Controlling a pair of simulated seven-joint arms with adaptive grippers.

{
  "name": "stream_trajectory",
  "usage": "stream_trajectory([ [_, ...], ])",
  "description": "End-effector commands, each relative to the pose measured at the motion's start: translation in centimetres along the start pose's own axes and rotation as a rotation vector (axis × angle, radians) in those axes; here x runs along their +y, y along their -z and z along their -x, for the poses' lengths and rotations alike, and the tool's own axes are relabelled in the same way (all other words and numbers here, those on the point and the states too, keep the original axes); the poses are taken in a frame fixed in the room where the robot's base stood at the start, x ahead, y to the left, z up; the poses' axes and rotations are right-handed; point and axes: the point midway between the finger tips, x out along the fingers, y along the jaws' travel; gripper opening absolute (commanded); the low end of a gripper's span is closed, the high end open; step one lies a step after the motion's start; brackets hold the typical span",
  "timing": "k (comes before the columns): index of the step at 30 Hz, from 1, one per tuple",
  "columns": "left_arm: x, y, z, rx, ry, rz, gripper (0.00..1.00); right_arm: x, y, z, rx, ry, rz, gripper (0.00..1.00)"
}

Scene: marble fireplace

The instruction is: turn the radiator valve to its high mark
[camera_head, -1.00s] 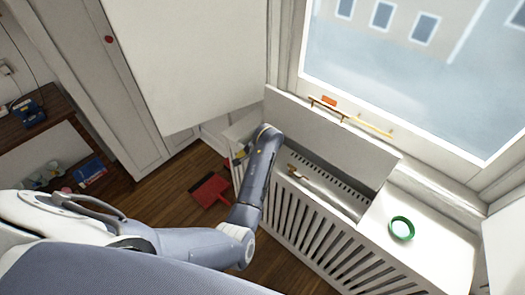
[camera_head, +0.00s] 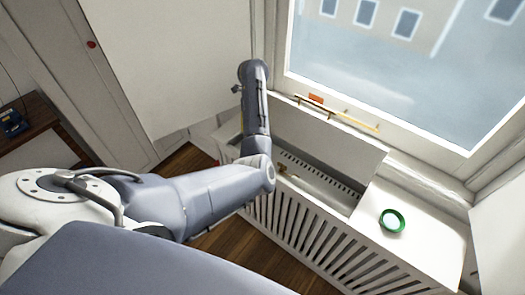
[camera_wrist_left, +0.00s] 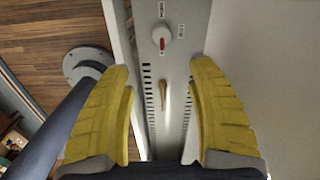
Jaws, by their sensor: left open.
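The radiator valve (camera_wrist_left: 162,37) is a round white knob with a red mark on its lower side. It sits on a pale strip at the top middle of the left wrist view, with small labels beside it too small to read. My left gripper (camera_wrist_left: 162,66) has two yellow fingers, spread wide and empty. The valve lies beyond the fingertips, roughly midway between them, untouched. In the head view my left forearm reaches over the radiator cover (camera_head: 322,240) and hides the gripper and the valve. My right gripper is in neither view.
A small brass-coloured piece (camera_wrist_left: 162,93) lies on the slotted strip between the fingers. A raised panel (camera_head: 330,145) stands behind the cover's opening. A green ring (camera_head: 392,220) lies on the cover's right end. Window-sill items, including an orange block (camera_head: 316,99), are behind the panel.

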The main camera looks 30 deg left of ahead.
Motion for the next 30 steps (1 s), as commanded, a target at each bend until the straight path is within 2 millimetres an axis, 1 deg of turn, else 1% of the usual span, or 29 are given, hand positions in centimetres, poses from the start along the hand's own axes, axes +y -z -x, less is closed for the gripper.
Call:
stream_trajectory([
  [2,-0.1,-0.2,0.2,0.008,0.003,-0.025,0.59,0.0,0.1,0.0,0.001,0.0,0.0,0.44],
  [4,-0.1,-0.2,0.1,0.012,0.004,-0.036,0.59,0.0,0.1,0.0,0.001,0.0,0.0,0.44],
  [8,-0.1,-0.3,-1.1,0.012,0.002,-0.041,0.59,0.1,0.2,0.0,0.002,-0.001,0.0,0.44],
  [11,0.0,-0.3,-2.6,0.012,0.0,-0.041,0.59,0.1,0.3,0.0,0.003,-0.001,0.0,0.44],
  [24,-0.1,-0.2,-10.6,0.012,0.0,-0.039,0.59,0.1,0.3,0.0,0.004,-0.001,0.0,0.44],
  [30,-0.1,-0.1,-13.7,0.011,0.001,-0.039,0.59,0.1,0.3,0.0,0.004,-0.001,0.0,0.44],
])
